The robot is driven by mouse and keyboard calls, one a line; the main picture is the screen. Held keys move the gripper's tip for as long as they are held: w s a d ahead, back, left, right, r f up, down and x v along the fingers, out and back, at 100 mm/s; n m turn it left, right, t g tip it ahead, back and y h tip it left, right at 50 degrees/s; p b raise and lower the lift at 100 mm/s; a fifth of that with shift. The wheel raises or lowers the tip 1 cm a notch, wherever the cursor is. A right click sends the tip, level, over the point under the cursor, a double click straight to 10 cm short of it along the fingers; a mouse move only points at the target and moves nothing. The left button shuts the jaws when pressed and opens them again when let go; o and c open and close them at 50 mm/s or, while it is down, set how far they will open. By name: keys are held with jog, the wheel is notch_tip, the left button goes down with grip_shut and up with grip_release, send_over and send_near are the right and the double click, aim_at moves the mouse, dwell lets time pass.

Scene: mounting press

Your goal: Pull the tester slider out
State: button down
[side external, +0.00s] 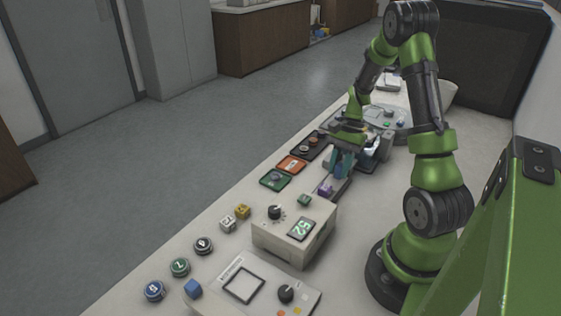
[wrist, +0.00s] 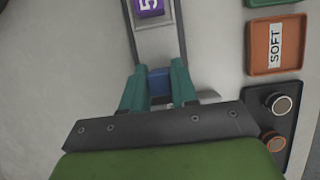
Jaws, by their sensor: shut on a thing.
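My gripper (side external: 343,166) reaches down over the tester (wrist: 180,45), a narrow grey track with dark edges. In the wrist view the two teal fingers of my gripper (wrist: 159,83) are shut on the blue slider block (wrist: 160,81), one on each side. The lower part of the block is hidden by the gripper body. A purple cube marked 5 (wrist: 148,7) sits on the light plate at the far end of the track. The purple cube also shows in the side view (side external: 325,190), near the track's front end.
An orange tray labelled SOFT (wrist: 262,61), a green tray (side external: 270,184) and a black tray with round pieces (wrist: 289,125) lie beside the track. A beige box with a knob and display (side external: 283,238) stands in front. A grey device (side external: 385,113) stands behind.

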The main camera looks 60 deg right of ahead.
jog(key=c, duration=1.3)
grip_release()
jog(key=shift+d, duration=0.4)
jog(key=o, duration=0.3)
jog(key=shift+a, duration=0.15)
jog(key=shift+o, duration=0.2)
jog(key=v, duration=1.7)
